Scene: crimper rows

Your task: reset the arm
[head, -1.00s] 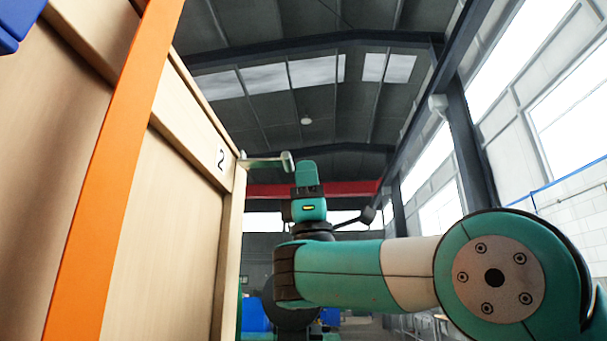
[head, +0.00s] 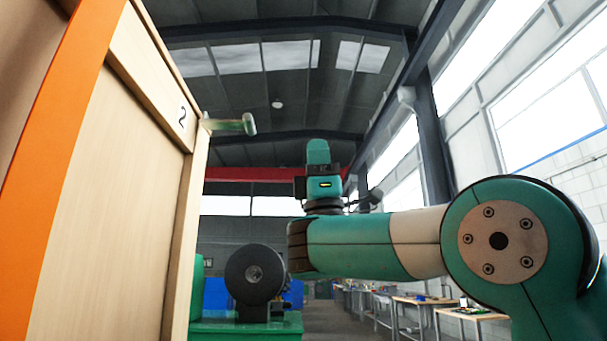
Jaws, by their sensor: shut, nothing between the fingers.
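My teal and grey arm (head: 360,246) fills the lower right of the head view, with its large round joint at the right. The teal wrist stands upright at the arm's far end. My gripper (head: 368,200) shows only as a small dark shape beside the wrist. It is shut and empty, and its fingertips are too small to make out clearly. The arm stands apart from the wooden cabinet in the picture.
A tall wooden cabinet (head: 112,180) marked "2" with an orange upright (head: 58,150) stands close on the left. A green rod-like piece (head: 232,125) sticks out from it. A green machine with a dark wheel (head: 252,272) stands beyond. Workbenches (head: 425,302) line the right of an open aisle (head: 325,322).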

